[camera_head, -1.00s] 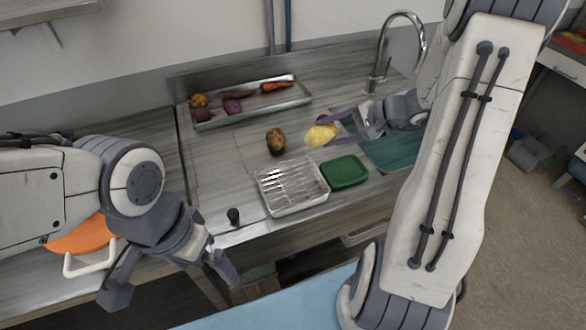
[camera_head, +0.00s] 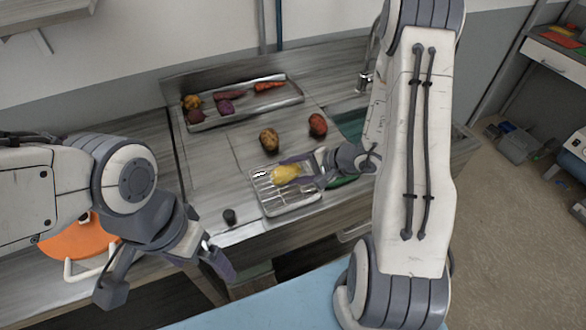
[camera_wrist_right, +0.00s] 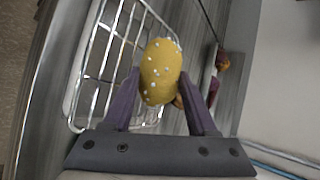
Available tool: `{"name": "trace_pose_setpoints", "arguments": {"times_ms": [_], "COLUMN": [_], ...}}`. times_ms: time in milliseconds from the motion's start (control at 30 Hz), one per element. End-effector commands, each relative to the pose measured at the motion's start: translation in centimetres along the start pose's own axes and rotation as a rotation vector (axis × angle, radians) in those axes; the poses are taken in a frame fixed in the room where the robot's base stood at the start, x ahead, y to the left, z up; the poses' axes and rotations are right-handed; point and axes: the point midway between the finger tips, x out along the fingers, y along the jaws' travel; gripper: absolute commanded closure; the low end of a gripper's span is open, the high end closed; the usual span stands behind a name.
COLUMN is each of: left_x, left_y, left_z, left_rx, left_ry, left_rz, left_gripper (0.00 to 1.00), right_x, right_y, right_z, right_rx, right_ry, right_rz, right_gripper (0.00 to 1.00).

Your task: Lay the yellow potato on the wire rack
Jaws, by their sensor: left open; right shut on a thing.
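The yellow potato (camera_head: 285,174) is held between the fingers of my right gripper (camera_head: 304,168), over the wire rack (camera_head: 290,198). In the right wrist view the potato (camera_wrist_right: 160,70) shows pale specks and sits between the two fingers of the right gripper (camera_wrist_right: 161,95), with the rack's wires (camera_wrist_right: 100,50) beside and behind it. Whether the potato touches the wires I cannot tell. My left gripper (camera_head: 168,272) is open and empty at the lower left, in front of the counter and away from the rack.
A brown potato (camera_head: 269,140) and a red potato (camera_head: 318,125) lie on the counter behind the rack. A metal tray (camera_head: 245,112) with several vegetables stands at the back. A green dish (camera_head: 343,181) is mostly hidden by my right arm. An orange pan (camera_head: 80,238) is at left.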

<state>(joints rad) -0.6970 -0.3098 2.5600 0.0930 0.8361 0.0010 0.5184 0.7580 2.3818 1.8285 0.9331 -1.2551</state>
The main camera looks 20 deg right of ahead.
Motion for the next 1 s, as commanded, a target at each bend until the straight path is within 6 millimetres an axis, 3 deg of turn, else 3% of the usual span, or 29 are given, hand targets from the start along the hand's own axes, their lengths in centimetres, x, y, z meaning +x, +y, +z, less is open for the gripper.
{"name": "trace_pose_setpoints", "arguments": {"times_ms": [533, 567, 867, 933, 1000], "left_x": [1.2, 1.1, 0.2, -0.3, 0.5], "left_y": [-0.1, -0.1, 0.0, 0.0, 0.0], "left_z": [0.1, 0.1, 0.0, 0.0, 0.0], "left_rx": [0.001, 0.001, 0.000, 0.000, 0.000], "left_ry": [0.000, 0.000, 0.000, 0.001, 0.001], "left_rz": [0.000, 0.000, 0.000, 0.000, 0.000], "left_gripper": [0.00, 0.00, 0.00, 0.00, 0.00], "right_x": [0.5, 0.4, 0.1, -0.3, -1.7], "right_y": [0.6, 0.5, 0.3, 0.0, 0.2], "right_z": [-0.2, -0.2, 0.0, 0.0, -0.3], "right_rx": [-0.001, -0.001, 0.004, 0.005, 0.002], "right_ry": [0.001, 0.001, 0.000, 0.001, 0.007], "right_rz": [0.002, 0.003, 0.008, 0.007, 0.001], "right_gripper": [1.00, 0.31, 0.29, 0.29, 0.29]}}
